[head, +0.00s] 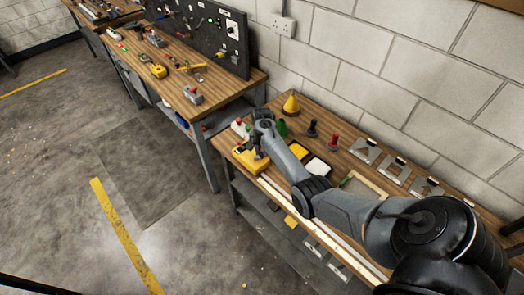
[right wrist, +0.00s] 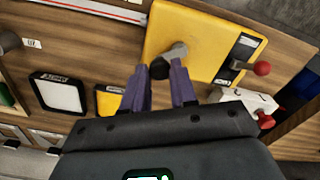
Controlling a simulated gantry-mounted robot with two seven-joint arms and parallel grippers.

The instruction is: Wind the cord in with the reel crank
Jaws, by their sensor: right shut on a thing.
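The yellow reel box (head: 246,160) sits at the left end of the near bench. It also shows in the right wrist view (right wrist: 205,28), with a grey crank arm (right wrist: 176,51) on its face and a dark knob (right wrist: 160,69) at the crank's end. My right gripper (right wrist: 160,76) is shut on this crank knob, with the purple fingers on either side of it. In the head view my right gripper (head: 259,146) hangs over the box and hides part of it. I cannot make out the cord itself. My left gripper is not in view.
A small lever with a red ball (right wrist: 262,68) is on the box's side, near a white clamp with a red knob (right wrist: 240,103). A long white strip with a red line (right wrist: 95,9) runs along the bench edge.

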